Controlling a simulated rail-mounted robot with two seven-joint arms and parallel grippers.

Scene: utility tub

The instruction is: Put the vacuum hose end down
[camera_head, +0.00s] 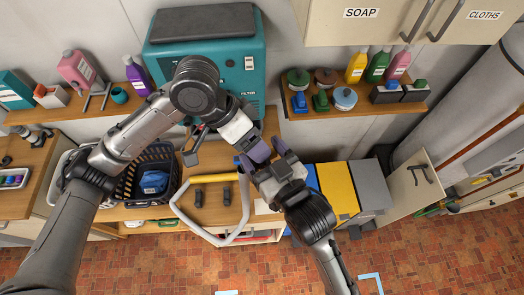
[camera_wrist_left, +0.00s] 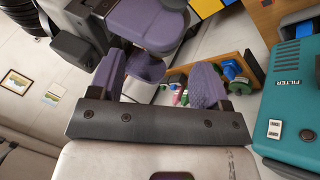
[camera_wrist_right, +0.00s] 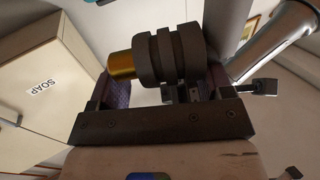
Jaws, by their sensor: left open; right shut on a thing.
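A pale hose (camera_head: 244,190) loops over the front of the wooden counter. A yellow tube (camera_head: 213,178) lies along the top of the loop. My right gripper (camera_head: 267,160) is at the loop's right side, shut on the hose end, which is mostly hidden. My left gripper (camera_head: 257,149) is open, just above and close to the right one. Its spread purple fingers show in the left wrist view (camera_wrist_left: 158,85), with right gripper parts nearby.
A teal machine marked FILTER (camera_head: 254,62) stands behind. A dark basket (camera_head: 128,188) with a blue item is at left. Blue, yellow and grey panels (camera_head: 340,190) stand at right. A shelf (camera_head: 345,110) holds bottles. Two dark handles (camera_head: 227,195) lie inside the loop.

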